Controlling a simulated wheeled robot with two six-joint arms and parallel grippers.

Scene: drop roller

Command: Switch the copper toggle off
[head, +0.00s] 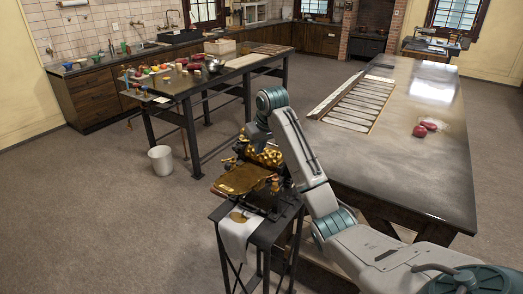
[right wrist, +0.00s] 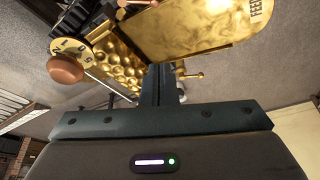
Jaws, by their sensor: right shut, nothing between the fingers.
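A brass drop roller machine (head: 240,180) stands on a small dark stand in the head view, with a flat brass feed plate and bumpy rollers. In the right wrist view its feed plate (right wrist: 195,30) is at the top, and the bumpy roller (right wrist: 112,68) is at centre left. A round copper-brown knob (right wrist: 66,68) sits by a marked dial at the left. A copper-coloured piece (right wrist: 132,4) shows at the top edge; I cannot tell which part is the toggle. My right gripper (right wrist: 161,82) is shut and empty, near the roller. My left gripper is out of view.
A white cloth (head: 238,235) hangs from the stand's front. A long dark table (head: 420,165) stands to the right, and a workbench (head: 205,80) with bowls and candies is behind. A white bucket (head: 160,160) is on the floor. Open floor lies left.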

